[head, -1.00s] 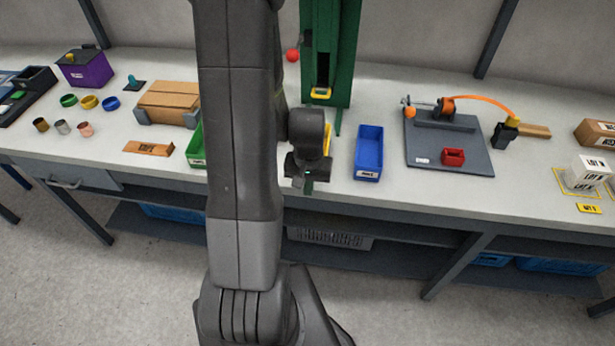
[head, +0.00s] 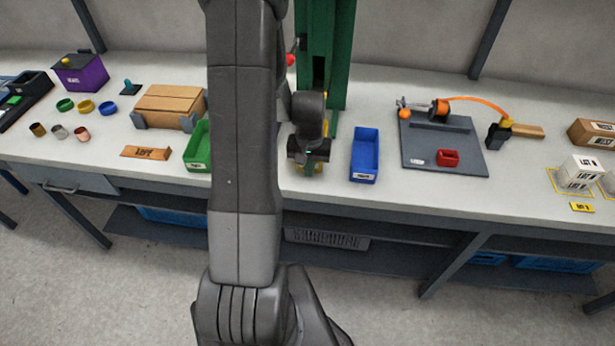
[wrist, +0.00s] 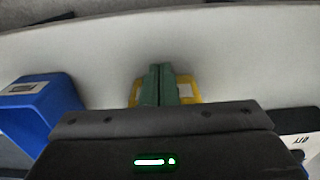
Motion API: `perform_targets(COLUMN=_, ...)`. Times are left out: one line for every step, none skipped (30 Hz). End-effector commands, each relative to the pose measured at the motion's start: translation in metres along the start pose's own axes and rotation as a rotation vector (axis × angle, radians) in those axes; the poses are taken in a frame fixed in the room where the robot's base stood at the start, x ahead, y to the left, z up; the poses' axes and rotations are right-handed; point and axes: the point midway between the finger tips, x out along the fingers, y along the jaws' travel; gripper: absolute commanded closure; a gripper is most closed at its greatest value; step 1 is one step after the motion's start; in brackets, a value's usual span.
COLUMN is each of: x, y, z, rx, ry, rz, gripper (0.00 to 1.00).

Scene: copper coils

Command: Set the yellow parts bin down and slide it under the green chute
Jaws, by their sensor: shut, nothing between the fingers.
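The yellow parts bin (head: 326,128) stands on the bench, mostly hidden behind my gripper and wrist. In the wrist view its yellow rim (wrist: 188,89) shows on both sides of my fingers. My gripper (head: 306,172) is shut and empty, with its green fingertips (wrist: 160,72) together at the bin. I cannot tell whether they touch it. The green chute (head: 343,60) stands upright behind the bin at the back of the bench. Its lower end is partly hidden by my arm.
A blue bin (head: 365,152) stands close to the right of my gripper and a green bin (head: 198,150) to the left, partly behind my arm. A grey board (head: 445,155) with a red bin lies further right. The bench's front edge is near the gripper.

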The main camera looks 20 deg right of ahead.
Motion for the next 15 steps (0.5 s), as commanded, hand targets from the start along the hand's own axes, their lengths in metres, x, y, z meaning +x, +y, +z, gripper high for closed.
perform_targets(x=0.003, y=0.0, z=-0.014, rx=0.001, ry=0.003, rz=0.0, gripper=1.0)
perform_targets(x=0.003, y=0.0, z=-0.02, rx=0.001, ry=0.002, rz=0.0, gripper=1.0)
perform_targets(x=0.002, y=0.0, z=-0.029, rx=0.001, ry=0.003, rz=0.0, gripper=1.0)
perform_targets(x=0.002, y=0.0, z=-0.036, rx=0.001, ry=0.002, rz=0.0, gripper=1.0)
perform_targets(x=0.002, y=0.0, z=-0.042, rx=0.001, ry=0.003, rz=0.0, gripper=1.0)
perform_targets(x=0.002, y=0.0, z=-0.05, rx=0.0, ry=0.001, rz=0.0, gripper=1.0)
perform_targets(x=0.002, y=0.0, z=-0.056, rx=0.0, ry=0.002, rz=0.0, gripper=1.0)
perform_targets(x=0.002, y=0.0, z=-0.061, rx=0.0, ry=0.002, rz=0.0, gripper=1.0)
perform_targets(x=0.002, y=0.0, z=-0.066, rx=0.0, ry=0.001, rz=0.0, gripper=1.0)
perform_targets(x=0.002, y=0.0, z=-0.07, rx=0.0, ry=0.001, rz=0.0, gripper=1.0)
perform_targets(x=0.002, y=0.0, z=-0.073, rx=0.0, ry=0.0, rz=0.0, gripper=1.0)
perform_targets(x=0.001, y=0.0, z=-0.076, rx=0.0, ry=0.0, rz=0.0, gripper=1.0)
perform_targets(x=0.001, y=0.0, z=-0.078, rx=0.0, ry=0.0, rz=0.0, gripper=1.0)
perform_targets(x=0.001, y=0.0, z=-0.079, rx=0.0, ry=0.001, rz=0.0, gripper=1.0)
perform_targets(x=0.0, y=0.0, z=-0.08, rx=-0.001, ry=0.0, rz=0.0, gripper=1.0)
